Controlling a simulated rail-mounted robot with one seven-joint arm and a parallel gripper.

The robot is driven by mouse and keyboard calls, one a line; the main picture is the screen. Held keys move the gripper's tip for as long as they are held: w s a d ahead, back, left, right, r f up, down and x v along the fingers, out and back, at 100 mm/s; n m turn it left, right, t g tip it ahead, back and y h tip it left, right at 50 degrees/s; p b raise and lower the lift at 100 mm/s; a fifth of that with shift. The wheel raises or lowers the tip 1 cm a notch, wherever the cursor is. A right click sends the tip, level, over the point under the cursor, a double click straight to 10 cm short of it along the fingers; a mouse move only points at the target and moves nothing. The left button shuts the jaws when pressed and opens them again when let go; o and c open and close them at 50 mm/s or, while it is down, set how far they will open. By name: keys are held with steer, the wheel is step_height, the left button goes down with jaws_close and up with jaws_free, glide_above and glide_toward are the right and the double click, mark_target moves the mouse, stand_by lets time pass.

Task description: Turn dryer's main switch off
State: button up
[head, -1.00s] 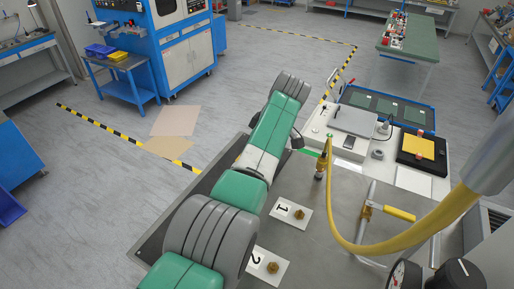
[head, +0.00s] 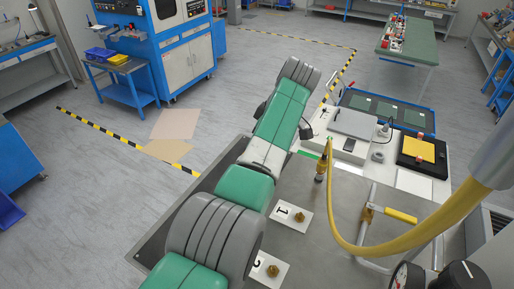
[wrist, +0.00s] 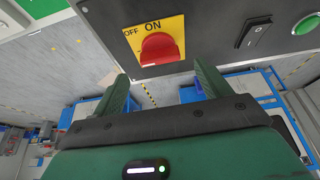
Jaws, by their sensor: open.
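The main switch is a red rotary knob (wrist: 158,48) on a yellow plate (wrist: 174,23) marked OFF and ON, set in a dark panel at the top of the wrist view. ON is printed right above the knob and OFF to its left. I cannot tell for sure which mark the knob points to. My gripper (wrist: 163,82) is open and empty. Its two green fingers sit below the knob in the picture, one to each side, apart from it. In the head view the gripper and switch are hidden beyond my arm.
A black rocker switch (wrist: 254,31) and a green button (wrist: 307,25) lie right of the knob on the same panel. In the head view, a yellow hose (head: 345,245) and a yellow-handled valve (head: 400,215) stand on the metal top, right of my arm.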

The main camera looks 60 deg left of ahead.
steer(key=shift+v, duration=1.9)
